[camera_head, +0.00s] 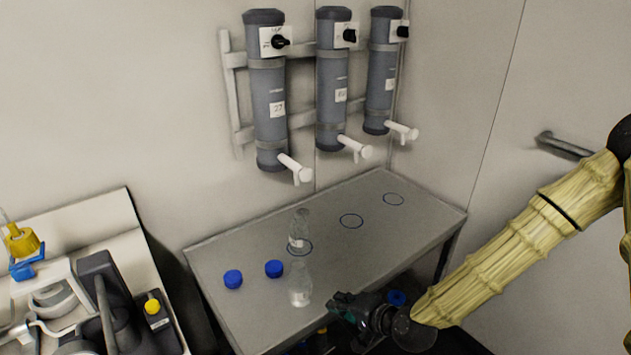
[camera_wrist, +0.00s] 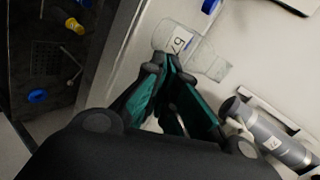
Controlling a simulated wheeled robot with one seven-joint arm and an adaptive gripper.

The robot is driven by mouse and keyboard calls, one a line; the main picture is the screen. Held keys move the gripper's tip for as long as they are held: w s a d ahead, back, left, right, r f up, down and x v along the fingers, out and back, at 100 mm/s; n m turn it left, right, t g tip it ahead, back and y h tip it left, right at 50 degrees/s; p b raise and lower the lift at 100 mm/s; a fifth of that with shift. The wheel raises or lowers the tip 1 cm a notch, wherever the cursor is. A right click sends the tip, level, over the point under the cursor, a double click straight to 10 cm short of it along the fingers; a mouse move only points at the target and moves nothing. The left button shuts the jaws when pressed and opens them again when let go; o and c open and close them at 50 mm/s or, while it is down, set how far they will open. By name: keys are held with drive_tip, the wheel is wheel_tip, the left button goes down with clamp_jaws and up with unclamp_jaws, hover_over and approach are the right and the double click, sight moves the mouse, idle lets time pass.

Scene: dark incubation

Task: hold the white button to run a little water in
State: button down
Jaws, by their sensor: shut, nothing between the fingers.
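Three grey cylinders hang on the wall, the left one (camera_head: 269,105), the middle one (camera_head: 332,95) and the right one (camera_head: 381,80). Each has a white spigot low down: left (camera_head: 295,169), middle (camera_head: 355,148), right (camera_head: 402,131). I cannot make out a separate white button. One clear bottle (camera_head: 299,228) stands at the left blue ring, below the left spigot; another clear bottle (camera_head: 300,287) stands nearer the front edge. A labelled clear bottle shows beyond my fingertips in the wrist view (camera_wrist: 181,41). My gripper (camera_head: 340,302) is shut and empty, right of the nearer bottle.
Two blue caps (camera_head: 233,279) (camera_head: 274,268) lie on the grey table (camera_head: 250,318). The middle ring (camera_head: 351,221) and right ring (camera_head: 393,199) are empty. Equipment crowds the white bench (camera_head: 100,222) at left. A door handle (camera_head: 564,146) is at right.

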sight(309, 175)
drive_tip(key=w+d+r+m+t+y, duration=0.1)
drive_tip(key=w+r, duration=0.4)
drive_tip(key=r, duration=0.6)
drive_tip(key=w+d+r+m+t+y, duration=0.1)
drive_tip(key=w+r+t, duration=0.3)
drive_tip(key=r, duration=0.7)
drive_tip(key=shift+w+d+m+t+y, duration=0.3)
drive_tip(key=shift+w+m, duration=0.2)
drive_tip(key=shift+w, duration=0.25)
drive_tip(key=shift+w+r, duration=0.1)
drive_tip(key=p+x, duration=0.4)
drive_tip(key=x, duration=0.9)
drive_tip(key=shift+w+a, duration=0.3)
